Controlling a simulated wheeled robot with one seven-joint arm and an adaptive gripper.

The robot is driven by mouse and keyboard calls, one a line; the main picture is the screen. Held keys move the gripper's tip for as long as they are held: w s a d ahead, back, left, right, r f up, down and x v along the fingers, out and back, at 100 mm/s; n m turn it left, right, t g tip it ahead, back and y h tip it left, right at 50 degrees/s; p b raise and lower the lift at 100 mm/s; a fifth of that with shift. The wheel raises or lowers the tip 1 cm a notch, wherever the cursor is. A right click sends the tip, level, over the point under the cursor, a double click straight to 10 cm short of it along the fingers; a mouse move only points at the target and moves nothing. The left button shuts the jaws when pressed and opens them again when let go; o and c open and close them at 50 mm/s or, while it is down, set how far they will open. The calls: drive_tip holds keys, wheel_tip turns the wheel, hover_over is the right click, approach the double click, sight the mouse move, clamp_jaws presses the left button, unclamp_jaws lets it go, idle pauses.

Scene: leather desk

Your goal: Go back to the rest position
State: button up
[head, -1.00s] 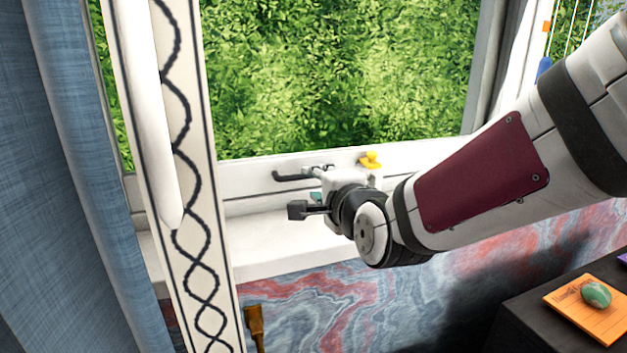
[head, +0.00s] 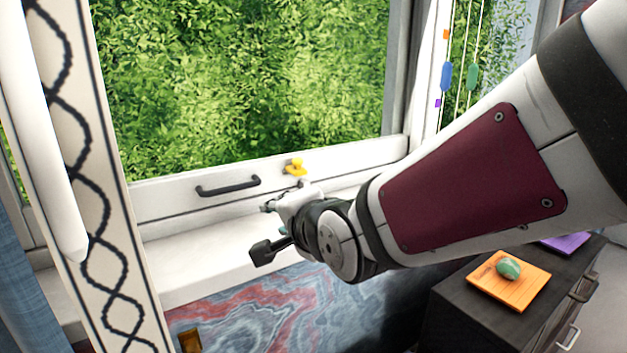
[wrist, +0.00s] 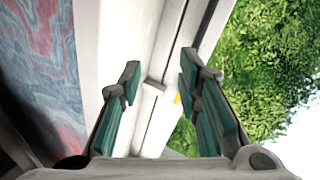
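My gripper (wrist: 157,85) is open and empty in the wrist view, its two green-padded fingers apart with the white sill and window frame beyond them. In the head view my gripper (head: 270,208) is near the window sill, below and to the right of the dark window handle (head: 228,187). My wrist and forearm hide part of the sill, and the fingers are mostly hidden there.
A small yellow duck-like figure (head: 295,167) sits on the window frame. A dark cabinet (head: 455,302) at the right holds an orange pad (head: 507,284) with a green stone (head: 508,268) on it. A patterned white post (head: 92,190) stands at the left.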

drive_tip(key=s+d+f+n+g+h, duration=0.25)
drive_tip(key=s+d, duration=0.35)
drive_tip(key=d, duration=0.3)
drive_tip(key=s+d+f+n+g+h, duration=0.2)
drive_tip(key=s+d+g+h, duration=0.15)
drive_tip(key=s+d, duration=0.5)
drive_tip(key=s+d+n+g, duration=0.2)
drive_tip(key=s+d+g, duration=0.15)
drive_tip(key=s, duration=0.55)
drive_tip(key=s+d+n+g, duration=0.25)
drive_tip(key=s+d, duration=0.25)
drive_tip(key=s, duration=0.4)
wheel_tip(320, 180, up, 22)
drive_tip(key=t+p, duration=0.4)
drive_tip(key=p, duration=1.7)
drive_tip(key=shift+f, duration=0.25)
drive_tip(key=shift+w, duration=0.15)
